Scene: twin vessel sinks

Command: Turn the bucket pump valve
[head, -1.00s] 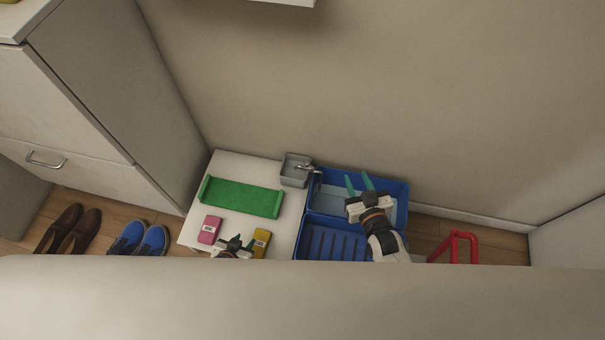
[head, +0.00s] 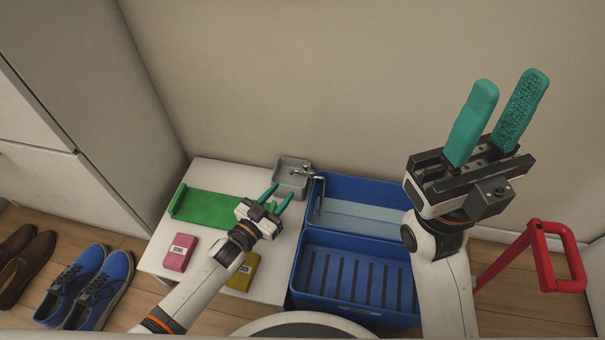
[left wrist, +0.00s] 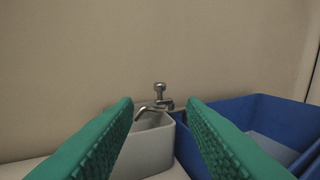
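The grey bucket (head: 290,188) stands at the back right corner of the white table, beside the blue basins. A metal pump with a spout and a small valve knob (left wrist: 159,88) sits on its rim. The pump (head: 304,171) also shows in the head view. My left gripper (head: 281,194) is open and empty, with its fingers pointing at the bucket from the front. In the left wrist view the bucket and pump appear between and beyond the two green fingers. My right gripper (head: 507,100) is open and empty, raised high at the right, near the head camera.
Two blue basins, the back one (head: 372,190) holding water and the front one (head: 300,275) ribbed, stand right of the table. A green tray (head: 205,209), pink box (head: 178,252) and yellow box (head: 243,272) are on the table. Shoes (head: 85,285) and a red frame (head: 540,262) flank it.

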